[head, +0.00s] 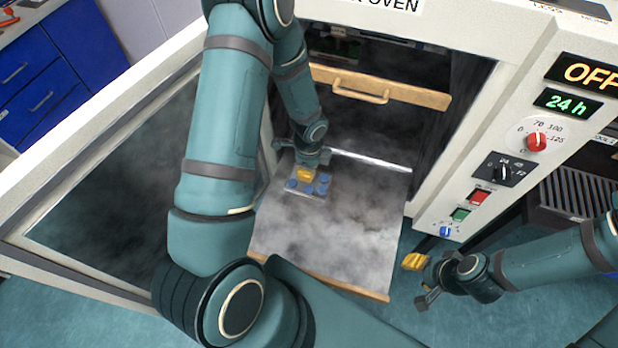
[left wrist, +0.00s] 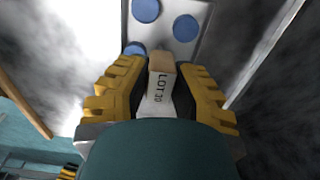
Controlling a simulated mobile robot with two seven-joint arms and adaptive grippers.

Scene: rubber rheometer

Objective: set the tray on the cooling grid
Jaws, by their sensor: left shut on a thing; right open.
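The tray (head: 291,189) is small and grey with several blue discs. It is at the pulled-out metal shelf of the open oven; whether it touches the shelf is unclear. My left gripper (head: 306,173) is shut on the tray's handle. My right gripper (head: 420,281) is open and empty, right of the shelf's front. I cannot identify the cooling grid for certain; a dark slatted surface (head: 575,222) shows at the right edge.
The metal shelf (head: 330,240) has wooden edging and bare room around the tray. The open oven door (head: 100,190) stands at left. A wooden panel with handle (head: 360,87) is above the shelf. The control panel (head: 500,165) is at right, its display reading OFF.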

